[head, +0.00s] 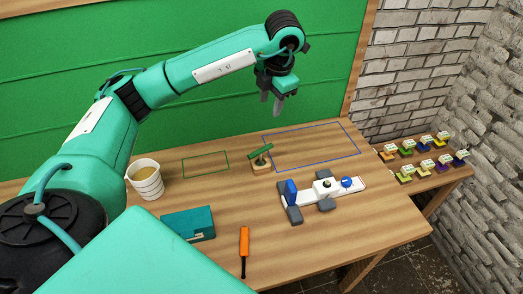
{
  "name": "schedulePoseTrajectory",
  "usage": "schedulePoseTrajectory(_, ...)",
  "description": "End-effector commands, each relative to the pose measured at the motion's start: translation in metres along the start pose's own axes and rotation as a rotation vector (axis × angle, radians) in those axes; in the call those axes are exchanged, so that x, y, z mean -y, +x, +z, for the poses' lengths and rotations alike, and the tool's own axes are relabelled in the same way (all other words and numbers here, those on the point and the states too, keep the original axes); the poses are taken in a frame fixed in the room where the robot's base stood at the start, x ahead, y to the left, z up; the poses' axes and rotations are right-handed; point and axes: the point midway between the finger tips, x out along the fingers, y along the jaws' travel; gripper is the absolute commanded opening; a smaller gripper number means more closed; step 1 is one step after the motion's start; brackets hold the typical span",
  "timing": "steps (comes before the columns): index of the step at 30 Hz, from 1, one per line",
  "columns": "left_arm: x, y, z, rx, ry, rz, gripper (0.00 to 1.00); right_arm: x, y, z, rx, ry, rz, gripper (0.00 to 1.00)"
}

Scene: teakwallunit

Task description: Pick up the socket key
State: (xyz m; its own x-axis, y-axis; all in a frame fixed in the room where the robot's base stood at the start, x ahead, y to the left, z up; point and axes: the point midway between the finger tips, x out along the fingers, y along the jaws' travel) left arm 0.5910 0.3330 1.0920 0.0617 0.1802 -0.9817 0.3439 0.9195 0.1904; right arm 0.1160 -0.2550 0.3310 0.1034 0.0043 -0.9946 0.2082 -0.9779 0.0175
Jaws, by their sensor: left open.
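A green T-shaped handle on a dark shaft, which looks like the socket key (260,152), stands in a small wooden block (261,168) near the middle of the table. Its lower end is hidden in the block. My left gripper (271,103) is open and empty, pointing down, well above the table and apart from the key, in front of the green wall in the picture. My right gripper is not in view.
A white fixture (350,191) with blue knobs and grey feet lies right of the block. Green and blue outlines mark bare tabletop. A side shelf (449,179) holds several coloured pieces.

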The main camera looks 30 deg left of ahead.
Motion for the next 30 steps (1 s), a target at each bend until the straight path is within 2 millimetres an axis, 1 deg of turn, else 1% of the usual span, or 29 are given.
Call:
schedulePoseTrajectory(1,0.002,0.009,0.0,0.0,0.001,0.0,0.42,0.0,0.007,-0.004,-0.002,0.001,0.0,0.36)
schedulePoseTrajectory(9,0.008,0.037,0.0,0.001,0.001,0.0,0.42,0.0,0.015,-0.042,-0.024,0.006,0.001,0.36)
schedulePoseTrajectory(14,0.012,0.058,0.0,0.0,0.001,-0.001,0.42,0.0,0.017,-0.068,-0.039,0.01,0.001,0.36)
schedulePoseTrajectory(18,0.015,0.073,0.0,0.001,0.001,0.0,0.42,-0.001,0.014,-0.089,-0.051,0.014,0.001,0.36)
schedulePoseTrajectory(21,0.016,0.078,0.0,0.001,0.001,-0.001,0.42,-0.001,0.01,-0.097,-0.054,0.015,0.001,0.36)
schedulePoseTrajectory(24,0.016,0.085,0.0,-0.001,0.0,-0.001,0.42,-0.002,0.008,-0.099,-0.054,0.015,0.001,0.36)
schedulePoseTrajectory(26,0.015,0.093,-0.001,-0.003,-0.001,-0.001,0.42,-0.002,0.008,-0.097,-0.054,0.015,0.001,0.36)
schedulePoseTrajectory(30,0.015,0.121,-0.001,-0.003,0.0,-0.001,0.42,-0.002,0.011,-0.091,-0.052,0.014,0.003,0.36)
